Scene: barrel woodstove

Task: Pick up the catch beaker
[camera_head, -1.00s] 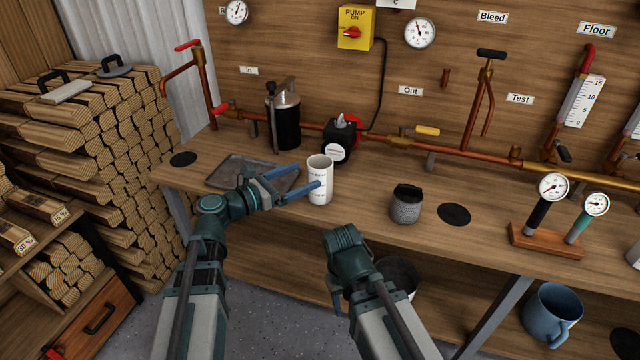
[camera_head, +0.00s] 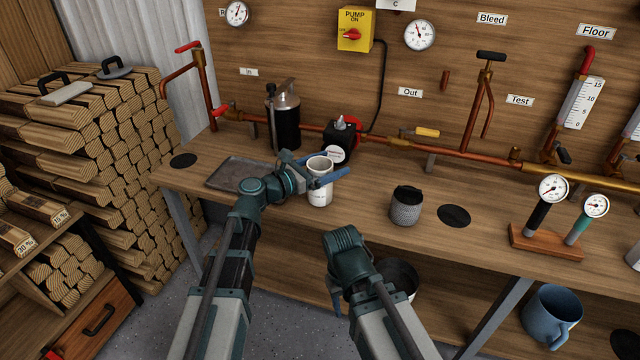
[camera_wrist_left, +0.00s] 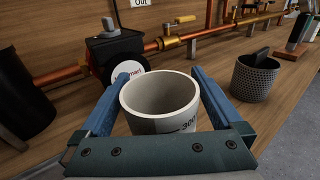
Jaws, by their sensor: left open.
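The catch beaker (camera_head: 320,194) is a white cup with dark markings, standing upright on the wooden bench. My left gripper (camera_head: 332,168) is open, with its blue fingers on either side of the beaker near its upper part. In the left wrist view the beaker (camera_wrist_left: 161,102) sits between the two fingers of the gripper (camera_wrist_left: 160,88), its open rim facing the camera. A small gap shows beside the fingers; contact cannot be made out. My right arm is low in front of the bench, and its gripper tips (camera_head: 337,302) are mostly hidden.
A grey textured cup (camera_head: 406,208) stands to the right of the beaker. A flat metal tray (camera_head: 226,174) lies to the left. The black pump (camera_head: 340,140) and copper pipe run close behind. Bare bench lies between beaker and grey cup.

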